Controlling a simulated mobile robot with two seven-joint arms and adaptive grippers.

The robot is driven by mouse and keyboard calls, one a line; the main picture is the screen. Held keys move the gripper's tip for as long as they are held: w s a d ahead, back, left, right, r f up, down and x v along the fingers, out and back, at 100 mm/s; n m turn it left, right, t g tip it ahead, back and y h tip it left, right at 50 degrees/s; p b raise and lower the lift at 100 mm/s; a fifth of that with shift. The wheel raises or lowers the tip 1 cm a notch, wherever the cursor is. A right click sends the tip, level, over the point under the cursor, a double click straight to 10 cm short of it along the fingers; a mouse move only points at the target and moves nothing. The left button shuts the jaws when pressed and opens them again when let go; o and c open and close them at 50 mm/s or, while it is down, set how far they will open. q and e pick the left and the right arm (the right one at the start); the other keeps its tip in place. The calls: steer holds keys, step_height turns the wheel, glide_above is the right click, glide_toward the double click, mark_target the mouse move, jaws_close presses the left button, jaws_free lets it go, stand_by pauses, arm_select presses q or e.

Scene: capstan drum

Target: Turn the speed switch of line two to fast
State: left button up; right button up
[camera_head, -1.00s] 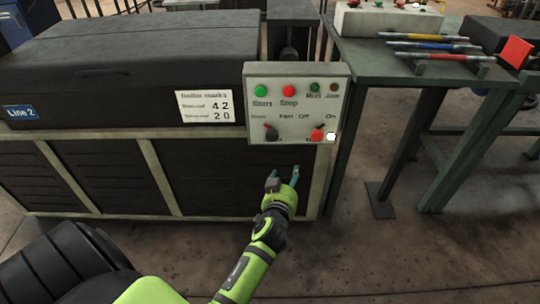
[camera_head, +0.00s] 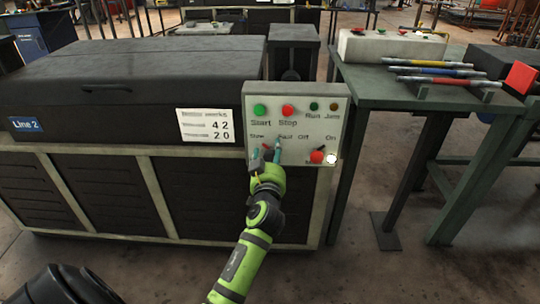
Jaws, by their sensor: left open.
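The grey control panel (camera_head: 301,94) is fixed to the front right of the machine with the blue Line 2 sign (camera_head: 25,124). The speed switch (camera_head: 267,147), a dark knob with a red mark, sits at its lower left between the words Slow and Fast. It is mostly hidden by my fingers, so its setting is unclear. My left gripper (camera_head: 266,153) is open, with one finger at each side of the knob; I cannot tell whether they touch it. My right gripper is not in view.
A green table (camera_head: 375,105) with several coloured rods and a white control box (camera_head: 385,46) stands to the right.

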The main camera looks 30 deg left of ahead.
arm_select(q)
steer(key=c, duration=1.1)
steer(key=shift+c, duration=0.3)
